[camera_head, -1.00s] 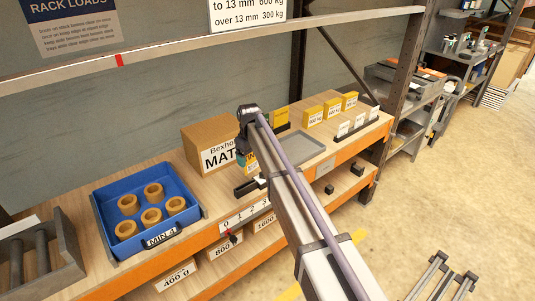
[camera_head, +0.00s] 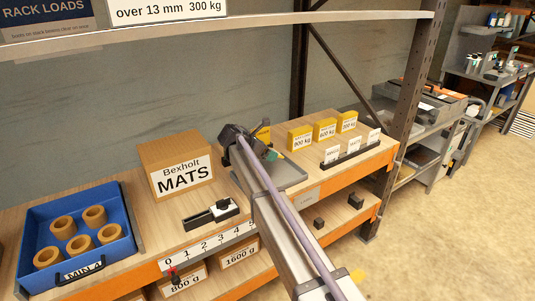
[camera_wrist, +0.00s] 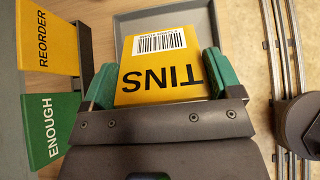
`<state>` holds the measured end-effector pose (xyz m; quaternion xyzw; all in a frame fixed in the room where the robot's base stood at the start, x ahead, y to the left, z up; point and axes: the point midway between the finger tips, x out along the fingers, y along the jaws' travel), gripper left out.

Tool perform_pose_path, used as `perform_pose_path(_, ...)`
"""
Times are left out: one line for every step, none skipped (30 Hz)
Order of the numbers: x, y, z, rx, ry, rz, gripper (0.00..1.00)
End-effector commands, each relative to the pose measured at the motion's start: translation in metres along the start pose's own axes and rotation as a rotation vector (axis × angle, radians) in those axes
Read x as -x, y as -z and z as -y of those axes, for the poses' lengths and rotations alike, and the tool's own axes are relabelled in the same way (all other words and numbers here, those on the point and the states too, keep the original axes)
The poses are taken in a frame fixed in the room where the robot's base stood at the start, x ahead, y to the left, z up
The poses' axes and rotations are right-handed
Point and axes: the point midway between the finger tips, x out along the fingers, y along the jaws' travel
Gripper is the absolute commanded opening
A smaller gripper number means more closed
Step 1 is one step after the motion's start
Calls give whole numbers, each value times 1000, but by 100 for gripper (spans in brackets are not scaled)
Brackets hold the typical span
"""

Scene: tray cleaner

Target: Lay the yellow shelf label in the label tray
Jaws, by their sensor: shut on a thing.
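The yellow shelf label (camera_wrist: 155,62) is held flat-side toward the wrist camera, with a barcode and the word TINS upside down. My gripper (camera_wrist: 155,85) has green fingers shut on its two sides. In the head view my gripper (camera_head: 270,154) is over the back left part of the grey label tray (camera_head: 290,177), and my arm hides part of the tray. In the wrist view the tray (camera_wrist: 197,25) lies behind the label. I cannot tell how high the label is above it.
A yellow REORDER card (camera_wrist: 48,38) and a green ENOUGH card (camera_wrist: 50,125) stand left of the gripper in the wrist view. Yellow boxes (camera_head: 325,128) and a rack of white cards (camera_head: 350,150) stand right of the tray. A MATS carton (camera_head: 177,165) stands left.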

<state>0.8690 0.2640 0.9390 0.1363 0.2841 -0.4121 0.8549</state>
Motion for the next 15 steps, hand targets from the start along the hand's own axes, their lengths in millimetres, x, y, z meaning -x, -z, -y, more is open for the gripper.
perform_pose_path(0, 0, 0, -1, 1, 0, 62)
perform_pose_path(0, 0, 0, -1, 3, 1, 62)
perform_pose_path(1, 0, 0, -1, 6, 2, 62)
perform_pose_path(0, 1, 0, -1, 7, 2, 62)
perform_pose_path(-1, 3, 0, -1, 6, 2, 62)
perform_pose_path(-3, 5, 0, -1, 6, 2, 62)
perform_pose_path(-4, 6, 0, -1, 6, 2, 62)
perform_pose_path(-6, 8, 0, -2, 6, 2, 62)
perform_pose_path(-8, 11, 0, -2, 7, 2, 62)
perform_pose_path(-10, 14, 0, -2, 7, 2, 62)
perform_pose_path(-11, 16, 0, -2, 7, 2, 62)
perform_pose_path(-14, 20, 0, -2, 7, 2, 62)
perform_pose_path(-16, 22, 0, -2, 7, 2, 62)
perform_pose_path(-18, 25, 0, -2, 7, 2, 62)
perform_pose_path(-21, 28, 0, -2, 7, 1, 62)
